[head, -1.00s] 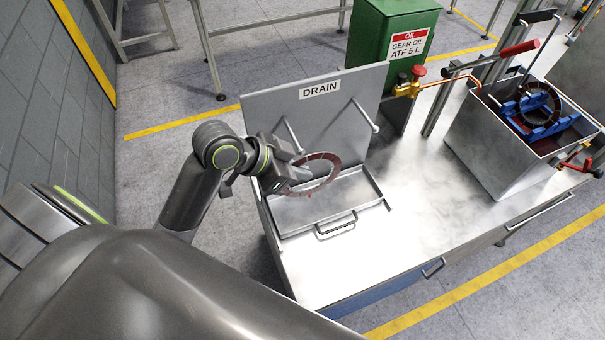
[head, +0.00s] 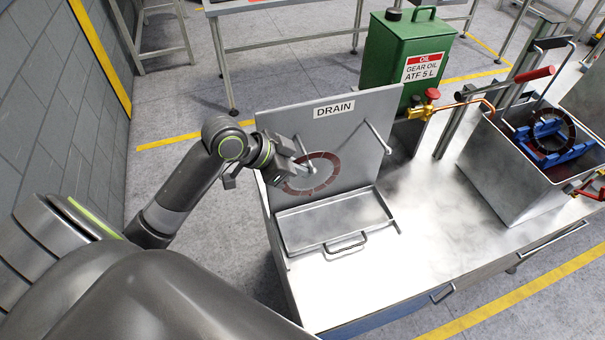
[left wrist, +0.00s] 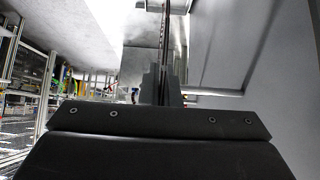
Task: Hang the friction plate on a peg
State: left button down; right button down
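The friction plate (head: 322,188), a thin dark reddish-brown ring, is upright in front of the grey DRAIN panel (head: 345,165). My left gripper (head: 298,168) is shut on its left rim. In the left wrist view the plate (left wrist: 166,35) shows edge-on between the closed fingers (left wrist: 162,85). Two pegs stick out of the panel: a left peg (head: 301,147) just above the plate and a right peg (head: 379,139). The left peg's tip appears close to the ring, but I cannot tell whether it passes through the hole. My right gripper is not in view.
A shallow tray with a handle (head: 344,247) lies below the panel on the metal bench (head: 430,250). A green oil can (head: 392,55) and brass valve (head: 420,110) stand behind. At right, a metal tank (head: 497,165) holds a blue rack (head: 570,155) with another dark ring (head: 552,151).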

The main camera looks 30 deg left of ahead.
pick_arm(q)
jog(key=shift+w+a+f+b, duration=0.45)
jog(key=shift+w+a+f, duration=0.2)
jog(key=shift+w, duration=0.1)
jog(key=c, duration=1.6)
grip_release()
jog(key=shift+s+a+r, duration=0.1)
